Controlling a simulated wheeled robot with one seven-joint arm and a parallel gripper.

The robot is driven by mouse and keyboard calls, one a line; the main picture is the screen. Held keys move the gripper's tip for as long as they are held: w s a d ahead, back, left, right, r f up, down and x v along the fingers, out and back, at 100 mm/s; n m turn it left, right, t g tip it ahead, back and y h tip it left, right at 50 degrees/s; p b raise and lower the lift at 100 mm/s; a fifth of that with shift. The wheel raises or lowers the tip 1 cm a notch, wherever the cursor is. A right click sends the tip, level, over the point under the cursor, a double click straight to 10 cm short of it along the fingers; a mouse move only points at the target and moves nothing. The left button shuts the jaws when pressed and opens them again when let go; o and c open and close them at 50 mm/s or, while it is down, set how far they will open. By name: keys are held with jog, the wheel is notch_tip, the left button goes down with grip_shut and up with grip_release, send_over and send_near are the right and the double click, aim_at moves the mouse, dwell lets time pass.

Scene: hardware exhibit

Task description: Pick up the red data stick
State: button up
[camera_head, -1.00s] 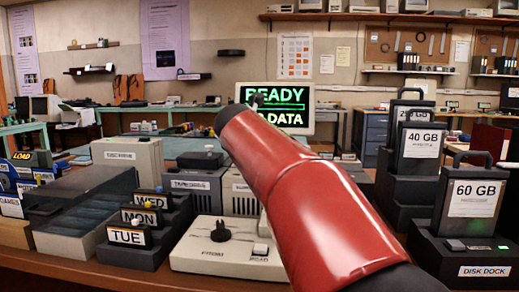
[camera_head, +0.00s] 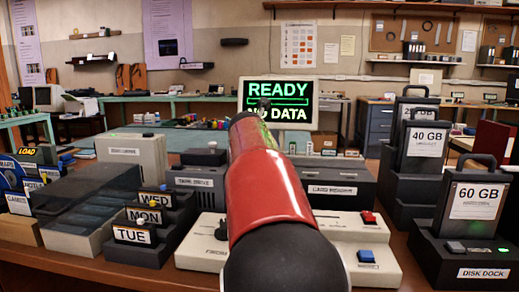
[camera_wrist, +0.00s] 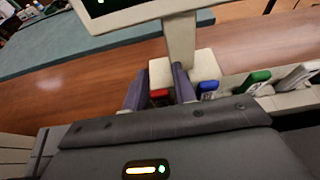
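In the wrist view, the red data stick (camera_wrist: 160,97) stands near the foot of the monitor stand. My gripper (camera_wrist: 160,88) is open, with one dark finger on each side of the red stick. I cannot tell whether the fingers touch it. A blue stick (camera_wrist: 207,90) is just right of the right finger, and a green stick (camera_wrist: 257,78) is further right. In the head view, my red arm hides the sticks and most of my gripper.
The monitor (camera_head: 300,93) reads "READY NO DATA". Disk docks (camera_head: 480,252) are at right, and weekday-labelled holders (camera_head: 140,250) at left. A bare wooden tabletop (camera_wrist: 90,85) shows left of my gripper.

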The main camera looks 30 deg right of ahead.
grip_shut()
jog(key=shift+r, duration=0.1)
